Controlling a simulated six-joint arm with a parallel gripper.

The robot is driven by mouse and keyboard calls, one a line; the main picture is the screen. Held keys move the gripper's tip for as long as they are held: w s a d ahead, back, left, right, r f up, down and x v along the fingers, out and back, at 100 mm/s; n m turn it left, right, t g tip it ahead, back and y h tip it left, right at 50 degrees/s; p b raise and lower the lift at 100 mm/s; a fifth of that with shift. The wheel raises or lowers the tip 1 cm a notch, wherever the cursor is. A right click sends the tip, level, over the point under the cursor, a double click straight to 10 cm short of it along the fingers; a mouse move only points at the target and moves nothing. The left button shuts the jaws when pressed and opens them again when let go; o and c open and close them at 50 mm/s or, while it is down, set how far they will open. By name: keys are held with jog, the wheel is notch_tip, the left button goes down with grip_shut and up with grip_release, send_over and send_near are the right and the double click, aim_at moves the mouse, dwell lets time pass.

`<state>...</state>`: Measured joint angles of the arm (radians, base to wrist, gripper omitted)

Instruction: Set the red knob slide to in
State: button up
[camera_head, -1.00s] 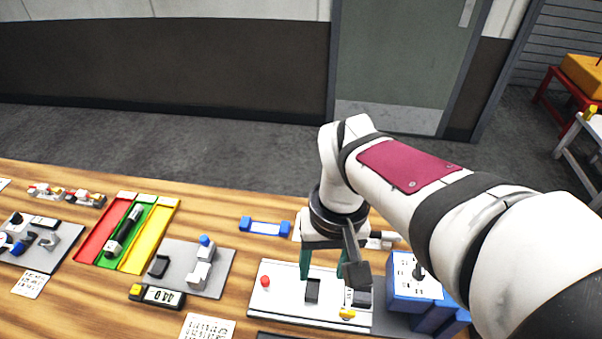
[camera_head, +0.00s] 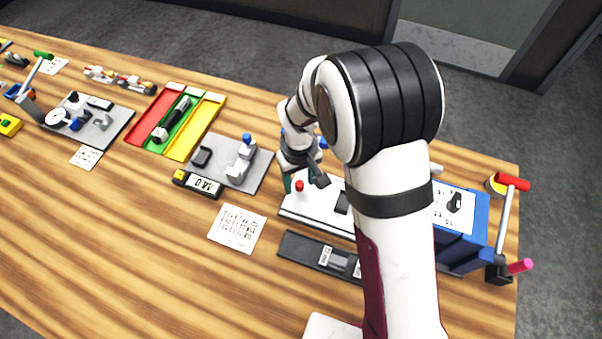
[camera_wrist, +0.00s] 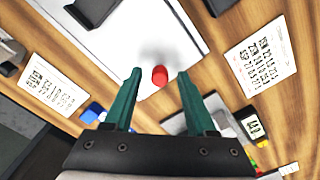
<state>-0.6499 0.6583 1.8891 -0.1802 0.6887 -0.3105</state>
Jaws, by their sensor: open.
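The red knob (camera_head: 299,185) is a small red cylinder at the left end of the white plate (camera_head: 318,211). In the wrist view the red knob (camera_wrist: 159,76) appears between the two green fingertips of my gripper (camera_wrist: 159,82), with a gap on each side. My gripper is open and empty, close to the knob; I cannot tell its exact height over it. In the head view a green finger (camera_head: 287,183) shows just left of the knob. The knob's slide and any in or out marking cannot be made out. My arm hides the plate's right part.
A dark block (camera_head: 342,203) stands on the plate right of the knob. A grey board (camera_head: 215,172) with a blue-topped piece lies to the left. A dark tray (camera_head: 305,248) and a printed card (camera_head: 237,228) lie in front. A blue box (camera_head: 480,225) stands right.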

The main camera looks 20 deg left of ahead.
jog(key=shift+f, duration=0.15)
grip_shut()
dwell(1.4)
